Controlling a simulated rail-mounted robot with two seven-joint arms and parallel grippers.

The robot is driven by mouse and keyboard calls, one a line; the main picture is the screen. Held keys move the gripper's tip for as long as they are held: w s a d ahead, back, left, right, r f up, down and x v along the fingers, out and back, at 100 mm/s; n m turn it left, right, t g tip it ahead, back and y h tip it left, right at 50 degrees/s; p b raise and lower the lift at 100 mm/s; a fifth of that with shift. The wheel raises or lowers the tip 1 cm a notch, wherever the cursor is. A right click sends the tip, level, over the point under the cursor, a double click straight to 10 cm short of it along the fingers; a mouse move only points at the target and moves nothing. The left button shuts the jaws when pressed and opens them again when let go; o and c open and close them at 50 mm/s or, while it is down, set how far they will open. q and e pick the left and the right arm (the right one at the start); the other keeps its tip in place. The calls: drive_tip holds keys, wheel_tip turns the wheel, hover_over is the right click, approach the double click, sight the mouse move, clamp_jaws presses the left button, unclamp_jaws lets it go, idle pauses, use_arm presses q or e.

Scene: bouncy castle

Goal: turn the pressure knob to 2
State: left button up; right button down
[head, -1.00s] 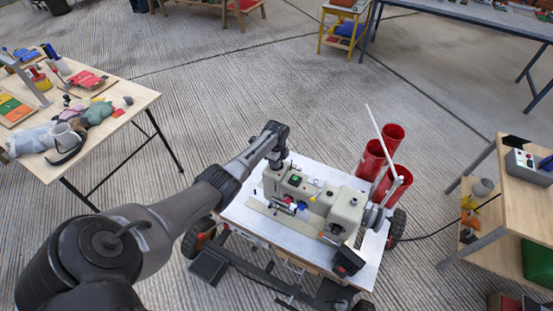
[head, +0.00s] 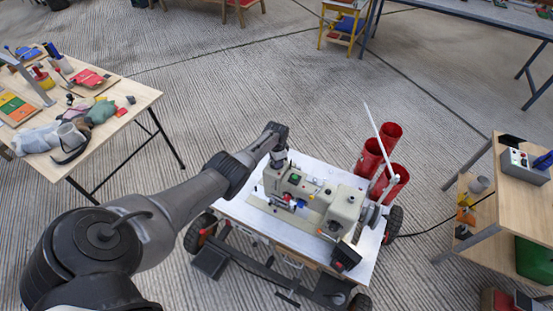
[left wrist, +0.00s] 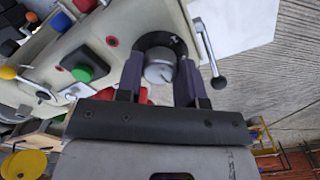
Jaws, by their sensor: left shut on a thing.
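The pressure knob (left wrist: 160,68) is a round grey knob on a black dial plate (left wrist: 162,41) with small white marks too small to read. It sits at the end of the cream sewing machine (head: 346,208). My left gripper (left wrist: 161,76) has one finger on each side of the knob and is shut on it. In the head view my left gripper (head: 279,160) points down at the machine's left end, and the knob is hidden there. My right gripper is in neither view.
A lever with a black ball end (left wrist: 217,82) is close beside the right finger. Green (left wrist: 92,68) and red (left wrist: 82,5) buttons are on the left.

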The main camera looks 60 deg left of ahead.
use_arm(q)
drive_tip(key=n, duration=0.6)
drive_tip(key=shift+p, duration=0.3)
drive_tip(key=n, duration=0.3)
drive_tip(key=shift+n, duration=0.8)
drive_tip(key=o, duration=0.9)
